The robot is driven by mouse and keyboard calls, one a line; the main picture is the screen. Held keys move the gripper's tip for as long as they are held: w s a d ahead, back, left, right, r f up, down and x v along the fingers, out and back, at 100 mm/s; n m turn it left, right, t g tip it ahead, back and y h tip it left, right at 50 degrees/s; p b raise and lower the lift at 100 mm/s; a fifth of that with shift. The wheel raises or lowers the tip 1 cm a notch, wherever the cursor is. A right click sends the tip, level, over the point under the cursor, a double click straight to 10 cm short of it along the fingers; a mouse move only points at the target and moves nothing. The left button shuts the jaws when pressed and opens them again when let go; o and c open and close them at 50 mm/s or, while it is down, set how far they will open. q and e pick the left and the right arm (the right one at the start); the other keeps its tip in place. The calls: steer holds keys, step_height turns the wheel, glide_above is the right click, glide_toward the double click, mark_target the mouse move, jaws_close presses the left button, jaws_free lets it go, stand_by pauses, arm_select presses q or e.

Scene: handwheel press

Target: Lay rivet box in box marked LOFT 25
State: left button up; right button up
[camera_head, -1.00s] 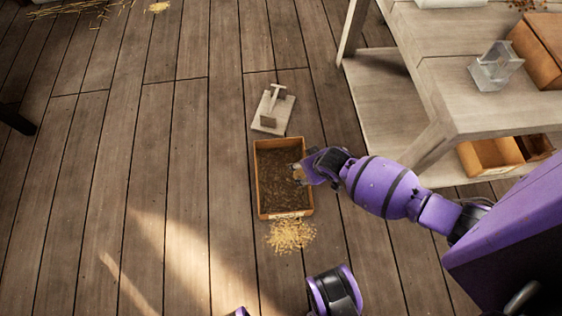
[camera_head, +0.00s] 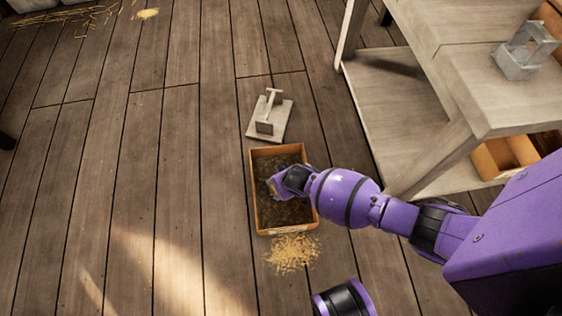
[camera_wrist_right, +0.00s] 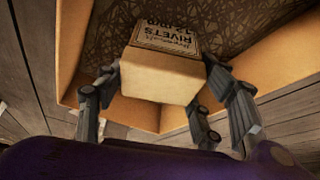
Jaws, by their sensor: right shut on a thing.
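The rivet box (camera_wrist_right: 162,72) is a small tan carton with a printed RIVETS label, seen upside down in the right wrist view. My right gripper (camera_wrist_right: 165,95) is shut on it, with fingers on both sides. In the head view, my right gripper (camera_head: 274,187) is over the inside of an open orange-brown box (camera_head: 254,185) on the floor. This box has dark shredded filling and a small pale label on its near side, too small to read. The rivet box is mostly hidden by the gripper there. I cannot tell whether it touches the filling. My left gripper is not seen.
A grey plate with an upright T-handle (camera_head: 269,120) lies just beyond the open box. Straw-like shavings (camera_head: 293,253) lie on its near side. A wooden bench (camera_head: 505,85) with a lower shelf stands at right.

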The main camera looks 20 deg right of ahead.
steer(key=shift+w+r, duration=0.1)
steer(key=shift+r, duration=0.05)
steer(key=o, duration=1.4)
steer(key=shift+f, duration=0.25)
steer(key=shift+o, duration=0.7)
arm_select(q)
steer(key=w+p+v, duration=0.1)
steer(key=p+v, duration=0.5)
steer(key=p, duration=0.1)
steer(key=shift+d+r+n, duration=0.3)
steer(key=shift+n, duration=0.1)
arm_select(e)
steer(key=v, duration=1.2)
steer(key=shift+r, duration=0.25)
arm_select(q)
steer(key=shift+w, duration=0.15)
